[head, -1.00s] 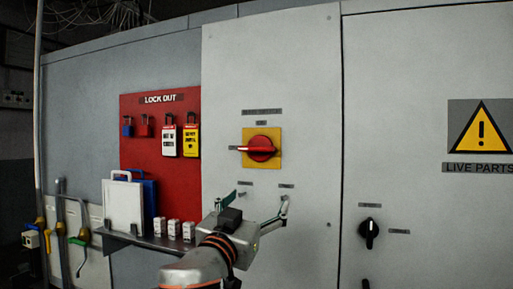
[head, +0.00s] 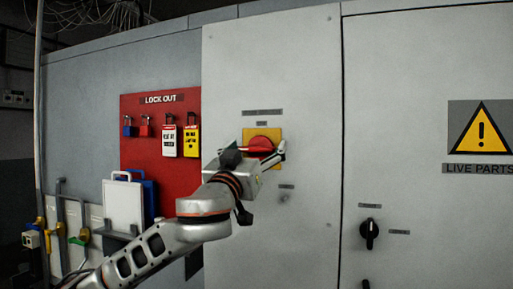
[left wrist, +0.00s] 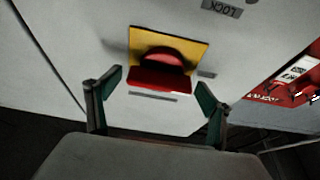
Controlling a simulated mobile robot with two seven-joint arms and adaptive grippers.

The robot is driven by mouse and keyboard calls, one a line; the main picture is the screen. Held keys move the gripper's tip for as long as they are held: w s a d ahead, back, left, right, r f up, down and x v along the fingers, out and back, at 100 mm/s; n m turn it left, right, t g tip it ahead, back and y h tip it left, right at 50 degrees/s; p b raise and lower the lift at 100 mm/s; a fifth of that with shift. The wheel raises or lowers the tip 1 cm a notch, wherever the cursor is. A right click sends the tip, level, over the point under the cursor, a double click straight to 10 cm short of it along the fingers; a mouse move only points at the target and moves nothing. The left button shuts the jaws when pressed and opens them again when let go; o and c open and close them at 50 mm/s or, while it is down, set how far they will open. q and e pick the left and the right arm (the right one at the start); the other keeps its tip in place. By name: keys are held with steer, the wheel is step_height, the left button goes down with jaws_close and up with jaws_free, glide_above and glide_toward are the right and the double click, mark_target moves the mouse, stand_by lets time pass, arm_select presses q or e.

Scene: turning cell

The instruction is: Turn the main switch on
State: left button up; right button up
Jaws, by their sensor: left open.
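The main switch is a red rotary handle (head: 260,144) on a yellow plate (head: 274,134) on the grey cabinet door. My left gripper (head: 262,151) is in front of it and hides its lower and left parts. In the left wrist view the red handle (left wrist: 158,79) lies across the gap between the open fingers of my left gripper (left wrist: 160,84), with a finger to each side. I see a gap on both sides, so the fingers do not appear to touch it. The yellow plate (left wrist: 190,48) shows behind it. My right gripper is not in view.
A red lockout board (head: 145,168) with padlocks and tags hangs to the left. A white panel (head: 122,203) stands below it. A black knob (head: 369,232) and a warning sign (head: 481,131) are on the right door. The door around the switch is flat.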

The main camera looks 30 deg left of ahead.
arm_select(q)
steer(key=shift+w, duration=0.15)
steer(key=c, duration=1.1)
steer(key=shift+c, duration=0.2)
